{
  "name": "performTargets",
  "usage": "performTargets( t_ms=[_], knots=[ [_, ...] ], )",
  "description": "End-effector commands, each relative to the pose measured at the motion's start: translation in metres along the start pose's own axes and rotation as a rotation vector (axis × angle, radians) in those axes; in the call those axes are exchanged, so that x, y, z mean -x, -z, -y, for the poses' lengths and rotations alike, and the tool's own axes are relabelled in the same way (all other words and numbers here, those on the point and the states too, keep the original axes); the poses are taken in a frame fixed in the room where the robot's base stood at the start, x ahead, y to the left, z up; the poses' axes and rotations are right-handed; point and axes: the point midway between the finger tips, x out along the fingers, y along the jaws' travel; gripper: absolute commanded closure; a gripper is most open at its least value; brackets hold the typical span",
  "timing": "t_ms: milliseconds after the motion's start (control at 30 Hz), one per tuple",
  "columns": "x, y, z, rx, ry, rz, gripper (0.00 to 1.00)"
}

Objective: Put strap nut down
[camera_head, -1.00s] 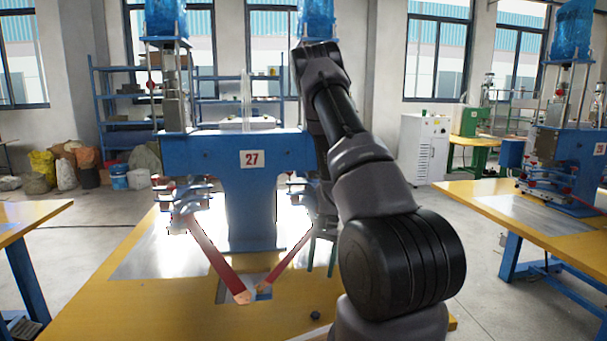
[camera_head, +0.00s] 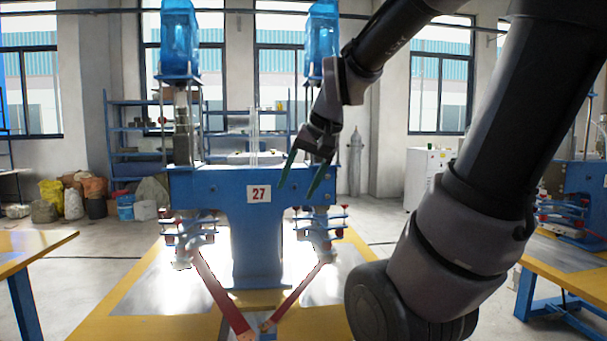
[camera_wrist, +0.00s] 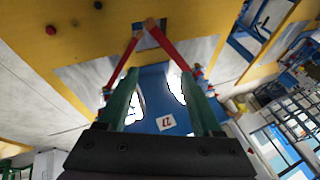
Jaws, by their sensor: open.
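My gripper (camera_head: 299,187) is raised in front of the blue welding machine, right of its number 27 plate. Its two green fingers stand apart with nothing between them; they also show in the wrist view (camera_wrist: 160,74). No thing can be surely told as the strap nut. In the wrist view a small dark round piece (camera_wrist: 98,5) and a small red round piece (camera_wrist: 51,30) lie on the yellow tabletop (camera_wrist: 75,45), well away from the fingers. The near part of the tabletop is out of the head view.
The blue machine (camera_head: 250,230) stands on the yellow table with two red arms (camera_head: 220,295) meeting near its front. Clamps (camera_head: 320,235) with red knobs stick out below my gripper. Another yellow table (camera_head: 570,270) stands at the right. Floor shows between the tables.

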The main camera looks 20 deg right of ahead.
Motion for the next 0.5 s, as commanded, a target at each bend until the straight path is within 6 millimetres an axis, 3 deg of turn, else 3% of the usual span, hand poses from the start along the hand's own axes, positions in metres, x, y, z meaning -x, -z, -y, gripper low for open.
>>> performTargets(
  t_ms=[100,200,500],
  knots=[
    [0.027,-0.021,0.004,0.048,0.021,-0.079,0.33],
    [0.038,-0.032,0.004,0.073,0.028,-0.119,0.33],
    [0.046,-0.040,0.003,0.088,0.032,-0.146,0.33]
  ],
)
